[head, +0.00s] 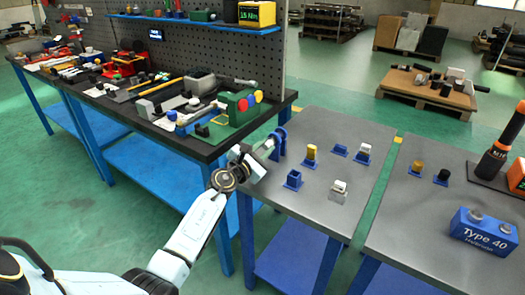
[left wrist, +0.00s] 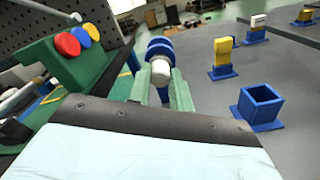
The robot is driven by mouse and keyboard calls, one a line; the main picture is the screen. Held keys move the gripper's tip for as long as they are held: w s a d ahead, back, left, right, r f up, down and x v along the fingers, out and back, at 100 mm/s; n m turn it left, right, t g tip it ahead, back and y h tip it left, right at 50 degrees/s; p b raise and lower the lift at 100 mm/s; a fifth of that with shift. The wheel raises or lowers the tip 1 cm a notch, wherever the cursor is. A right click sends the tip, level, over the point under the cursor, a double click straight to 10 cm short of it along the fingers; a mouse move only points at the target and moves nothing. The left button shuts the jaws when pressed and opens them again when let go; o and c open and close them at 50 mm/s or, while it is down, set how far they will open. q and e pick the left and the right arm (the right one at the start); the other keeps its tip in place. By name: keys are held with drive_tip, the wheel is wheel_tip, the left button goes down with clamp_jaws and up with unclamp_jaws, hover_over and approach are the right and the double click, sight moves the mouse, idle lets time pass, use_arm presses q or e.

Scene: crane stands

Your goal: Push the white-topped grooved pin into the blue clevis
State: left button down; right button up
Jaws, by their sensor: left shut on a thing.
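The blue clevis (head: 281,138) stands at the left edge of the grey table, beside the dark workbench. In the left wrist view the clevis (left wrist: 162,46) shows as rounded blue lugs straight ahead of my fingers. My left gripper (head: 267,148) is at the clevis, reaching in from the left. It is shut on the white-topped pin (left wrist: 160,72), whose white end shows between the two fingers. The pin lines up with the clevis, with its far end hidden. I cannot tell how deep it sits. My right gripper is not in view.
An empty blue socket (head: 293,181) is near the gripper on the grey table (head: 315,215). A yellow piece (head: 311,152) and a white-grey piece (head: 339,190) stand nearby. A green box with coloured buttons (head: 240,105) is close on the dark bench to the left.

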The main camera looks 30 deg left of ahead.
use_arm(q)
drive_tip(key=shift+w, duration=0.7)
drive_tip(key=c, duration=1.2)
unclamp_jaws()
drive_tip(key=shift+s, duration=0.1)
drive_tip(key=shift+s+p, duration=0.45)
drive_tip(key=shift+s, duration=0.8)
drive_tip(key=shift+s+a+p, duration=0.15)
drive_tip(key=shift+s+p, duration=0.2)
drive_tip(key=shift+s, duration=0.85)
